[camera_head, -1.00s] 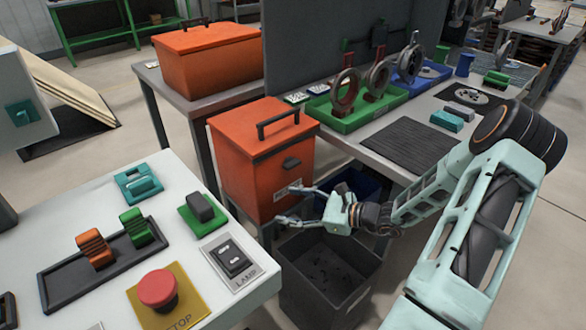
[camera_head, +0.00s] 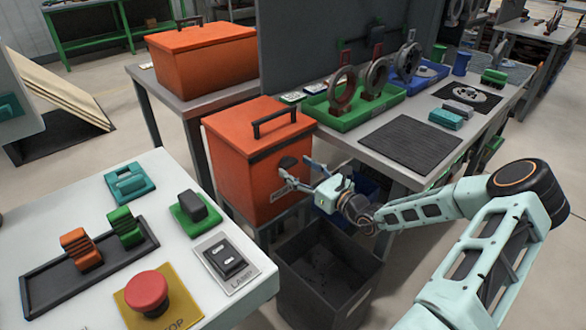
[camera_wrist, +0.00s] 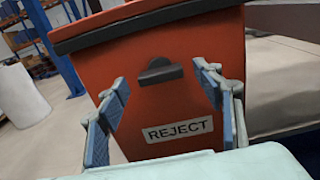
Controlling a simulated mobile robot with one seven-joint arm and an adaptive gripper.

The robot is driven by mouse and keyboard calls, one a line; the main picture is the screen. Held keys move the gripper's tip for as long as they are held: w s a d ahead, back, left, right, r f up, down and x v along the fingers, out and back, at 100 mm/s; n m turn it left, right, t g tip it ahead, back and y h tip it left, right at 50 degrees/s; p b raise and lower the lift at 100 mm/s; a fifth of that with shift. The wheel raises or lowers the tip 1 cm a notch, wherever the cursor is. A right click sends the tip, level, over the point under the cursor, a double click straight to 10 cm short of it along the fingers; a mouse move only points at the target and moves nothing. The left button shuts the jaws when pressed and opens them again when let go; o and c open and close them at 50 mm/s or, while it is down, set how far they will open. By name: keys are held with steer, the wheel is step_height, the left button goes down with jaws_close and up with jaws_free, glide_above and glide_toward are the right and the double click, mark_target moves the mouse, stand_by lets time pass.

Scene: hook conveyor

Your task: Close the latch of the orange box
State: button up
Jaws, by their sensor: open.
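The orange box (camera_head: 240,180) nearest my arm has a black handle on its lid and a dark band under the lid's edge. The lid looks down. Its dark latch (camera_head: 287,162) is on the front face; the wrist view shows the latch (camera_wrist: 160,72) sticking out above a white REJECT label (camera_wrist: 178,130). My gripper (camera_head: 298,175) is open in front of this face. In the wrist view my gripper (camera_wrist: 161,80) has its fingers spread either side of the latch, with nothing between them. I cannot tell whether they touch the box.
A dark open bin (camera_head: 325,275) stands below my gripper. A second orange box (camera_head: 203,60) is on the table behind. The workbench (camera_head: 440,160) is close to the right, and a control panel with a red stop button (camera_head: 147,291) is at the front left.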

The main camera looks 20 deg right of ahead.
mark_target(288, 163)
steer(key=shift+x, duration=1.1)
steer(key=c, duration=1.2)
steer(key=shift+o, duration=0.2)
